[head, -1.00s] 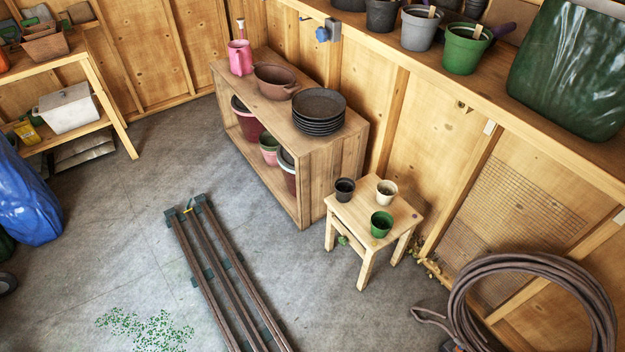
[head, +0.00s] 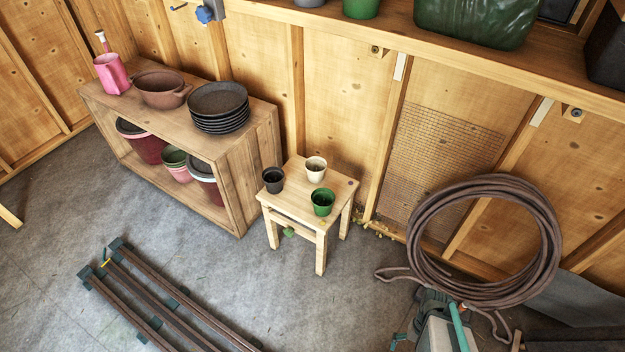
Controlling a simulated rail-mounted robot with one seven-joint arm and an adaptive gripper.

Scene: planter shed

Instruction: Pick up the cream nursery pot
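The cream nursery pot (head: 316,169) stands upright at the back of a small wooden stool (head: 343,190). A black pot (head: 273,180) stands to its left and a green pot (head: 323,202) stands in front of it, near the stool's front edge. The three pots stand apart from each other. My gripper is not in view.
A wooden shelf unit (head: 240,170) with black saucers (head: 219,103), a brown bowl (head: 161,90) and a pink watering can (head: 112,74) stands left of the stool. A coiled hose (head: 484,240) is at right. Rails (head: 165,300) lie on the floor (head: 300,310). Open floor lies before the stool.

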